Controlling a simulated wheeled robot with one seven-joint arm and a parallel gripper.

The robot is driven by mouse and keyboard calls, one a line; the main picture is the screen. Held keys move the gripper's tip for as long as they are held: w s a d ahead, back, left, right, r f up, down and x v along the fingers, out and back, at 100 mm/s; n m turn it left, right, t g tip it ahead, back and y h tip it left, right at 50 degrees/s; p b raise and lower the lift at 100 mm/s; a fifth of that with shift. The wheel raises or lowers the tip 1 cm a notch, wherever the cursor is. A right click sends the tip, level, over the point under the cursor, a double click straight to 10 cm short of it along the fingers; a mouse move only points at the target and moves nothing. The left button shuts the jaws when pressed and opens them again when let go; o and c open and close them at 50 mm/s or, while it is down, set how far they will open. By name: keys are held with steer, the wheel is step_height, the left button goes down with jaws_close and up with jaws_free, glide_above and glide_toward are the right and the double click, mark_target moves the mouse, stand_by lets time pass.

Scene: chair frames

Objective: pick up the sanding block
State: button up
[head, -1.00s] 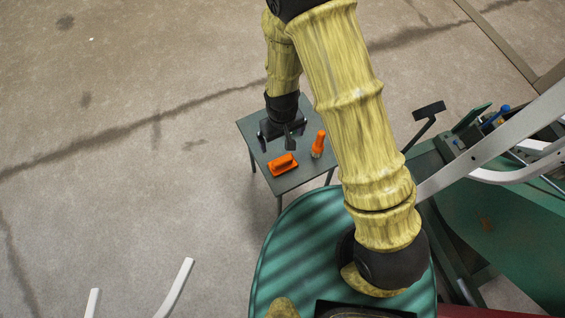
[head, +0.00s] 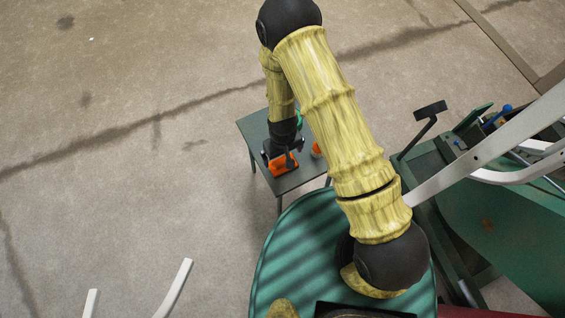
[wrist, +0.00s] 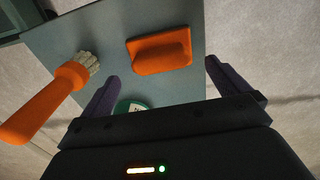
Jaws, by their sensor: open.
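The sanding block (wrist: 159,52) is an orange block with a raised grip on top. It lies on a small grey-green table (wrist: 108,32). In the head view the sanding block (head: 283,168) shows partly under my gripper (head: 282,152), which hides some of it. In the wrist view my gripper (wrist: 163,88) is open, with its two dark fingers spread wide. The block lies beyond the fingertips, roughly centred between them, and nothing is held. I cannot tell the exact height of the fingers above the table.
An orange-handled brush (wrist: 52,95) with pale bristles lies left of the block in the wrist view. A green round object (wrist: 131,104) shows partly between the fingers. In the head view a green machine (head: 510,210) and grey metal bars stand right of the table.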

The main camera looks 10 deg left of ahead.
mark_target(283, 160)
steer(key=shift+f, duration=0.1)
steer(key=f, duration=0.5)
steer(key=shift+s, duration=0.25)
stand_by(0.3)
steer(key=c, duration=0.8)
step_height(283, 160, up, 10)
steer(key=shift+r, duration=0.1)
stand_by(0.4)
